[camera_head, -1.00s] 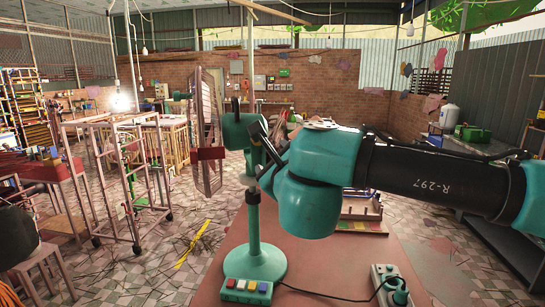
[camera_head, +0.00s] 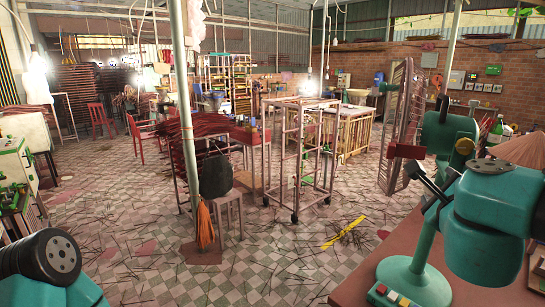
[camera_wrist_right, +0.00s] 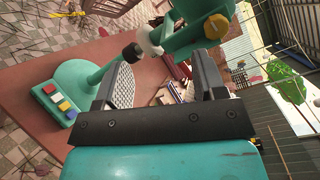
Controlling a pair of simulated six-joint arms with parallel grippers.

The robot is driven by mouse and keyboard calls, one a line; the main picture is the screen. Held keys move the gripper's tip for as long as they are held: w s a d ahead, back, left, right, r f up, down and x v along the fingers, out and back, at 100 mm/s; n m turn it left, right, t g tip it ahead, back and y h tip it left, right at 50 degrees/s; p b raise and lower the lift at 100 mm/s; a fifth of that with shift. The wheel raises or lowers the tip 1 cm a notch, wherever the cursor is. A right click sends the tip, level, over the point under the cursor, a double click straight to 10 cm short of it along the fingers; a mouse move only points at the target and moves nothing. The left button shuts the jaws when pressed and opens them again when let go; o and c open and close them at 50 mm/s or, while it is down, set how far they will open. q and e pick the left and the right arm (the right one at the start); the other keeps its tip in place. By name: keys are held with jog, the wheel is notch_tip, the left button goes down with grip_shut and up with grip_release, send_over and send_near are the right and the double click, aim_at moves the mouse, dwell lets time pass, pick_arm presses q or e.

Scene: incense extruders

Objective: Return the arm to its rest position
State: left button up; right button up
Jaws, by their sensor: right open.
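My right gripper (camera_head: 434,190) is on the right in the head view, above the reddish-brown table and close to the upper part of a teal stand (camera_head: 416,282). In the right wrist view my right gripper (camera_wrist_right: 163,82) has its two grey jaws apart. Nothing is clasped between them. Beyond the jaws are a white and black knob (camera_wrist_right: 143,46) and a teal machine part (camera_wrist_right: 190,35). Part of my left arm (camera_head: 50,262) shows in the lower left corner of the head view. Its gripper is out of view.
The table (camera_head: 375,257) carries the teal stand, whose base has coloured buttons. A tall slatted frame (camera_head: 388,162) stands behind the gripper. Wheeled metal racks (camera_head: 297,160) and a stool (camera_head: 222,205) stand on the tiled floor (camera_head: 270,262). A control box (camera_wrist_right: 58,103) shows in the wrist view.

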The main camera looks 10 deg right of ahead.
jog(key=w+a+f+n+g+y, duration=0.1)
jog(key=w+a+f+n+y, duration=0.25)
jog(key=f, duration=0.75)
jog(key=w+a+f+n+g+y, duration=0.1)
jog(key=w+a+f+n+g, duration=0.1)
jog(key=w+f+n, duration=0.65)
jog(key=a+f+n+g+y, duration=0.1)
jog(key=a+f+n+y, duration=0.25)
jog(key=f, duration=0.95)
jog(key=s+a+f+n+g+y, duration=0.1)
jog(key=s+a+f+n+g, duration=0.2)
jog(key=f, duration=0.7)
jog(key=s+a+f+n+g+y, duration=0.1)
jog(key=s+a+f+n+g, duration=0.2)
jog(key=s+f, duration=0.5)
jog(key=s+a+f+n+g+y, duration=0.2)
jog(key=s+a+f+n+g, duration=0.1)
jog(key=f, duration=0.9)
jog(key=s+n+g, duration=0.1)
jog(key=s+n, duration=0.1)
jog(key=n, duration=0.1)
jog(key=shift+s+f, duration=0.2)
jog(key=shift+f, duration=0.05)
